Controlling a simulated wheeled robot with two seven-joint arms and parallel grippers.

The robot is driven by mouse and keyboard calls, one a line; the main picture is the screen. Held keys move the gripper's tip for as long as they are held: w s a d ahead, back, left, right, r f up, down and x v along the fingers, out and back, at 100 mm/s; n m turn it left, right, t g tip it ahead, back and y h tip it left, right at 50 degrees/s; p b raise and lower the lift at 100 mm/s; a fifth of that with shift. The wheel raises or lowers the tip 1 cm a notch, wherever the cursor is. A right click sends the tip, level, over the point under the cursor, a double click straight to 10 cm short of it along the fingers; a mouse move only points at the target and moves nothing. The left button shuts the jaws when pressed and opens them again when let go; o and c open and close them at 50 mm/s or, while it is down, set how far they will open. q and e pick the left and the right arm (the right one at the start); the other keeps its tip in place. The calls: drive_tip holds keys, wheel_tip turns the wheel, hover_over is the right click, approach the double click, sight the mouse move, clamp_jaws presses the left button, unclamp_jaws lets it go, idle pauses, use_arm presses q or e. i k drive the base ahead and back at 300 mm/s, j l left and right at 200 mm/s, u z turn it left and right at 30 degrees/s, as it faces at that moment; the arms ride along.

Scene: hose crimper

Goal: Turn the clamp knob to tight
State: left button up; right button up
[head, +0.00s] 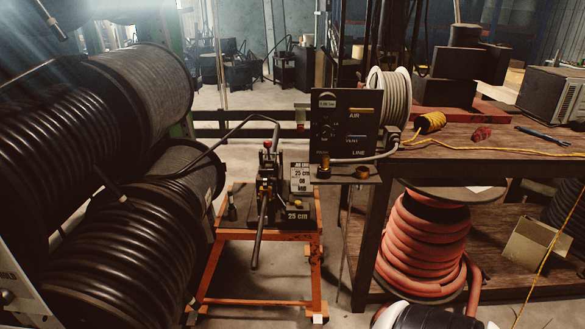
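The hose crimper (267,185) stands on an orange-red metal stand (262,240) in the middle of the head view. It has a small red-tipped part (267,145) on top and a long lever (258,235) slanting down toward me. A small yellow knob-like part (295,203) sits on its right side, above a "25 cm" label. I cannot tell which part is the clamp knob or how tight it is. A black hose (215,143) arches from the left reels to the crimper. Neither gripper is in view.
Black hose reels (130,90) fill the left. A dark control panel (345,125) with AIR, VENT and LINE labels stands right of the crimper. A wooden bench (470,140) and a red hose reel (425,240) are further right. My white-and-black arm part (425,316) shows at the bottom right.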

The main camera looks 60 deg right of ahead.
sight(266, 173)
drive_tip(key=z, duration=1.6)
drive_tip(key=i+l+u, duration=0.1)
drive_tip(key=i+l, duration=0.15)
